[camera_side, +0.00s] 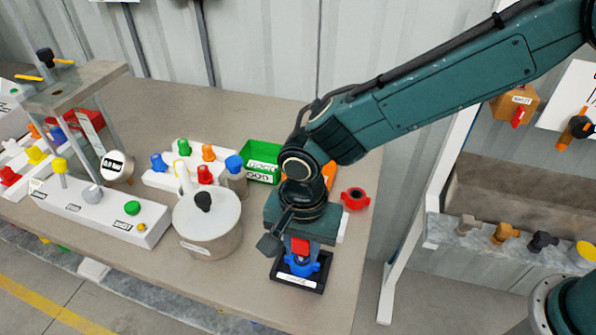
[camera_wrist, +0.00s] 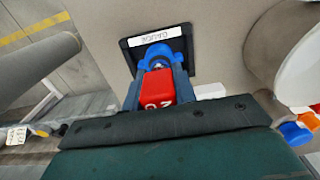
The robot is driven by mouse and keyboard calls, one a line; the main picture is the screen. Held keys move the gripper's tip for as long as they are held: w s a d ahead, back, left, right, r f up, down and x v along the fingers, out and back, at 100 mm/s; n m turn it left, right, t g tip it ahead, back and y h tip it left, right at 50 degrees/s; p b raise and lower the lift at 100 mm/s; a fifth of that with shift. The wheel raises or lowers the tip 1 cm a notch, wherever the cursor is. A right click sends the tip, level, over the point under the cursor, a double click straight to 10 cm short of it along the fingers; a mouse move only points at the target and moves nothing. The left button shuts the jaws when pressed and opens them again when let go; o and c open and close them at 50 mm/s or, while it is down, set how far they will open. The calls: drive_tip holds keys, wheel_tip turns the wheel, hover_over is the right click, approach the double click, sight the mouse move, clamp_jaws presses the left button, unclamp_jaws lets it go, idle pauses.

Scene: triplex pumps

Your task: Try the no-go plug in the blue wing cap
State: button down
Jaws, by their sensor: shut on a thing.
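The blue wing cap (camera_side: 318,266) sits in a black labelled tray (camera_side: 284,283) near the table's front right edge. In the wrist view the cap (camera_wrist: 155,50) shows just past the red plug, with the tray (camera_wrist: 131,44) around it. My gripper (camera_side: 300,254) points down over the cap and is shut on the red no-go plug (camera_side: 300,245). White lettering shows on the plug's red handle (camera_wrist: 158,86) between my fingers. The plug's lower end is hidden, so I cannot tell whether it is inside the cap or just above it.
A red ring-like part (camera_side: 355,199) lies right of my gripper. A green labelled bin (camera_side: 263,154) stands behind. A round pale pot (camera_side: 208,225) with a black knob stands close on the left. A white block with coloured knobs (camera_side: 110,215) is farther left.

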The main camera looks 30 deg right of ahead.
drive_tip(key=shift+f, duration=0.25)
idle(0.4)
idle(0.3)
drive_tip(key=c, duration=1.1)
unclamp_jaws()
drive_tip(key=shift+o, duration=0.2)
